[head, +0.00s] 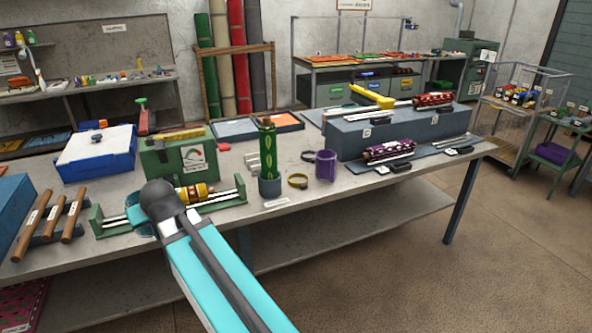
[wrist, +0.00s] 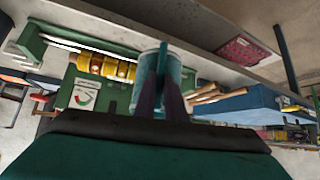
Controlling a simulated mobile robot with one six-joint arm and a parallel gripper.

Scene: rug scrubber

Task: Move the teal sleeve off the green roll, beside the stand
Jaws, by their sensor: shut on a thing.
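My gripper (wrist: 163,72) is shut on the teal sleeve (wrist: 147,72), a see-through tube seen in the wrist view. The fingers hide part of it. In the head view my arm's wrist hides the gripper, and only a small teal piece shows at its left, near the bench's front. The green roll (head: 268,150) stands upright in the blue-grey stand (head: 270,188) at the bench's middle. No teal sleeve shows around it. My gripper is well left of the roll and stand.
A green cradle (head: 240,192) with a yellow roll (head: 193,193) lies by my wrist. Brown rollers (head: 52,226) lie at left. Bare bench (head: 232,217) shows in front of the stand.

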